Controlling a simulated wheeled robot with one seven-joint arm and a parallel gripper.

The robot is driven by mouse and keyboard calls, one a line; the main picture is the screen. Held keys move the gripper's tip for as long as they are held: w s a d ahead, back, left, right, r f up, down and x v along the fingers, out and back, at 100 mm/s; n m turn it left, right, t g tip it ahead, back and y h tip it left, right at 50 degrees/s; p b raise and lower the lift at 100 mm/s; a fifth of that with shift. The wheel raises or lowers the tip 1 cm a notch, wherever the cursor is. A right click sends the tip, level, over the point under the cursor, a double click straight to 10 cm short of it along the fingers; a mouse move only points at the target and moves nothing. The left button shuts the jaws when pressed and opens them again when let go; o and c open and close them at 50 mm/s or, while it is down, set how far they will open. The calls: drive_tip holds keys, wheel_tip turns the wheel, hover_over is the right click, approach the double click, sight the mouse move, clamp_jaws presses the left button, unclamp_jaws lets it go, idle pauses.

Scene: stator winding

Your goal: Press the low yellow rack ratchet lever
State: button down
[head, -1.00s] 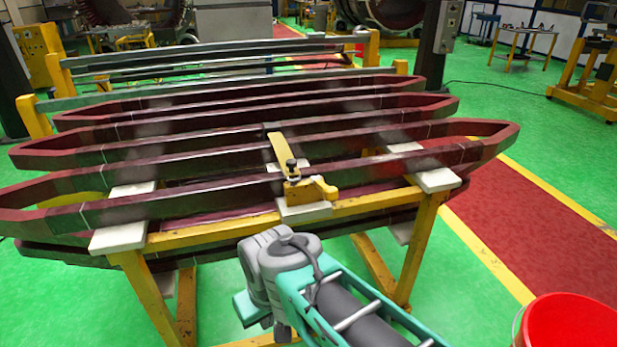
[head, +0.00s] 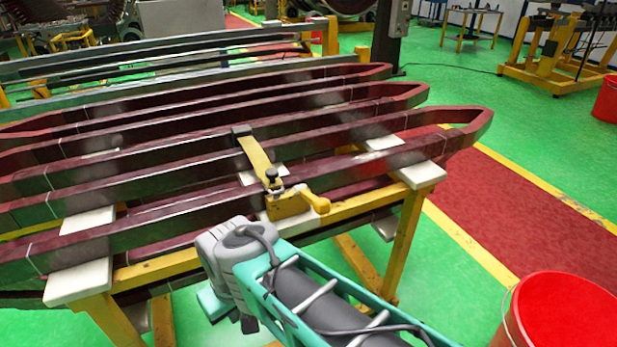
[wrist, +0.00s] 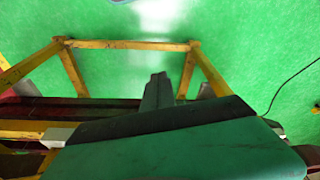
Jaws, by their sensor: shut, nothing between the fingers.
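The yellow ratchet lever assembly (head: 290,204) sits low on the front rail of the coil rack. It has a short handle end at the right, a long yellow bar (head: 256,156) running back across the coils, and a black knob on top. My gripper (wrist: 158,78) shows in the wrist view with its fingers together and empty, against the green floor and yellow frame bars. In the head view my wrist is in front of the rack, below and left of the lever, apart from it in the picture. The fingertips cannot be made out clearly there. The lever is not recognisable in the wrist view.
Long dark red coils (head: 150,187) lie across the rack on white pads (head: 80,284). A yellow rack leg (head: 407,240) stands to the right. A red bucket (head: 565,310) stands at the lower right. The red floor strip (head: 540,225) looks clear.

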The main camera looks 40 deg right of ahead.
drive_tip(key=shift+s, duration=0.15)
drive_tip(key=shift+a, duration=0.2)
drive_tip(key=w+d+r+m+t+y+p, duration=0.1)
drive_tip(key=w+d+r, duration=0.35)
drive_tip(key=r, duration=0.25)
drive_tip(key=w+d+r+m+p, duration=0.2)
drive_tip(key=w+d+r, duration=0.25)
drive_tip(key=r, duration=0.25)
drive_tip(key=s+d+r+m, duration=0.1)
drive_tip(key=s+d+r, duration=0.1)
drive_tip(key=d+r, duration=0.4)
drive_tip(key=s+d+r+m+h+p, duration=0.1)
drive_tip(key=d+r, duration=0.5)
drive_tip(key=d, duration=0.7)
drive_tip(key=shift+s+d+h+p, duration=0.3)
drive_tip(key=shift+s+d, duration=0.05)
drive_tip(key=shift+s, duration=0.1)
